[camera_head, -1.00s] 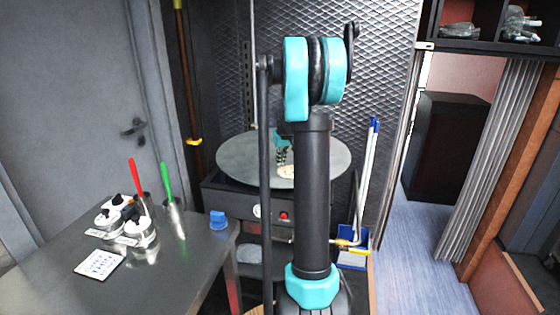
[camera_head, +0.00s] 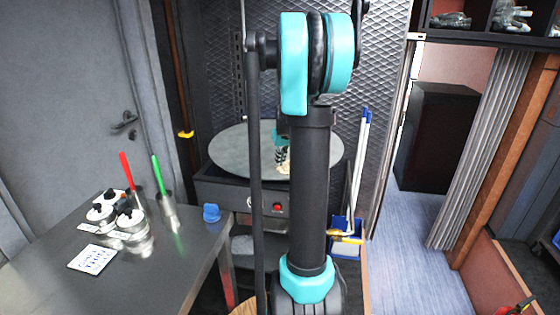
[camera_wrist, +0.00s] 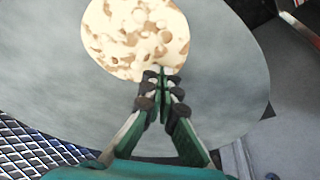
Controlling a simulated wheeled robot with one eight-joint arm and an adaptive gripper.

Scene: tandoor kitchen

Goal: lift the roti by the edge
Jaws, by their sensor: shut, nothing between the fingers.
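The roti (camera_wrist: 138,30) is a round, pale flatbread with brown spots, lying on the round grey griddle (camera_wrist: 235,85) in the wrist view. My gripper (camera_wrist: 163,72) is shut and empty, with its fingertips at the roti's near edge, overlapping it in the picture. I cannot tell whether the tips touch the roti. In the head view the griddle (camera_head: 232,155) stands behind my arm, and only a small part of the roti (camera_head: 284,169) shows beside the arm. My gripper (camera_head: 282,158) is small and partly hidden there.
A steel table (camera_head: 155,260) at the left holds a red-handled tool (camera_head: 127,170), a green-handled tool (camera_head: 162,176), several condiment pots (camera_head: 115,212) and a white card (camera_head: 92,258). A blue bin (camera_head: 347,235) with long sticks stands right of the griddle. The floor at right (camera_head: 415,250) is clear.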

